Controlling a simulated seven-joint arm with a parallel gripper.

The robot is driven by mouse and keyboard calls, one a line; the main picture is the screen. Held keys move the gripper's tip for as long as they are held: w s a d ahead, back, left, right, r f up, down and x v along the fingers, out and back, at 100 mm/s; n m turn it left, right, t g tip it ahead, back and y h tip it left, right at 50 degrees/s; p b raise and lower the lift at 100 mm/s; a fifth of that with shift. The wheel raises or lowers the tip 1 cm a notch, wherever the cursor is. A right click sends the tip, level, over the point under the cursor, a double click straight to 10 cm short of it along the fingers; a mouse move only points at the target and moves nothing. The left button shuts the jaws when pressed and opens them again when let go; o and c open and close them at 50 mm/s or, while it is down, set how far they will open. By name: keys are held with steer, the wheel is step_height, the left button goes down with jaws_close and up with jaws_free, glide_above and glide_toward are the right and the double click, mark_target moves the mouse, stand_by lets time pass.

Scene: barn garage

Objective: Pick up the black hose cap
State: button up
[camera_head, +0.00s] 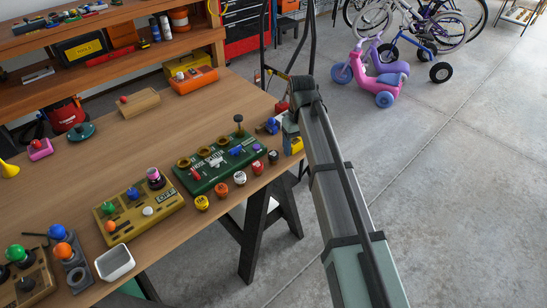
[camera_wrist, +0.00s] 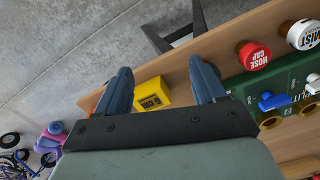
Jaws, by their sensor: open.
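A small black cap (camera_head: 273,156) stands on the wooden bench near its front right edge, at the right end of a row of coloured caps. In the wrist view I cannot make it out; the right finger may cover it. My gripper (camera_head: 281,130) is over the bench's right end, close to the black cap. In the wrist view my gripper (camera_wrist: 163,72) has its two blue fingers wide apart. A yellow block (camera_wrist: 152,93) shows between and beyond them.
A green panel (camera_head: 215,174) with knobs lies behind the caps. White (camera_head: 240,178), orange (camera_head: 221,190) and yellow (camera_head: 201,202) caps continue the row leftward. An olive control box (camera_head: 153,218) and a white tray (camera_head: 115,263) are farther left. The bench's back middle is mostly clear.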

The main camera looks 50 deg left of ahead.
step_height(320, 180, up, 8)
steer(key=f+n, duration=0.1)
glide_above(274, 154)
step_height(274, 154, down, 13)
stand_by(0.4)
steer(key=shift+c, duration=0.2)
steer(key=c, duration=1.1)
